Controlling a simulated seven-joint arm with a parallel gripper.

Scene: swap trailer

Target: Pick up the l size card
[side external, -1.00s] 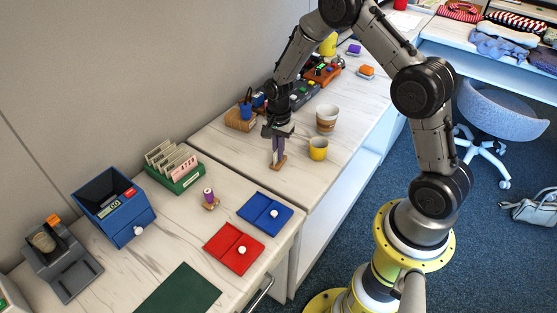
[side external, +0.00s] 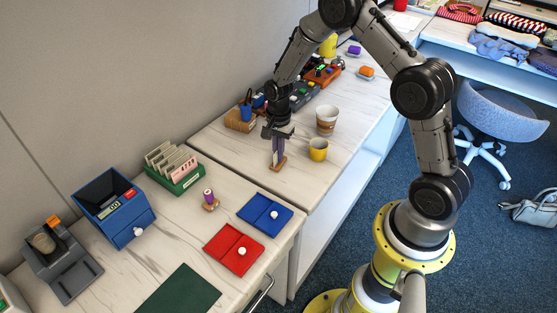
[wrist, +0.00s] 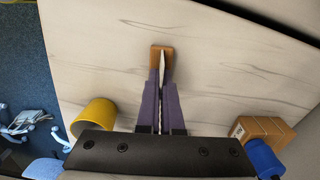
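A thin white card (wrist: 162,62) stands upright in a small wooden holder (side external: 279,163) on the far table; its lettering is not readable. The holder also shows in the wrist view (wrist: 168,50). My gripper (side external: 278,150) points straight down over it. In the wrist view my purple fingers (wrist: 161,88) lie close along both sides of the card with almost no gap, so they look shut on it. The card's far end still sits at the holder, and the fingers hide most of its faces.
A yellow cup (side external: 318,149) and a larger striped cup (side external: 327,119) stand right of my gripper. A wooden block organiser (side external: 239,119) with a blue cup is behind left.

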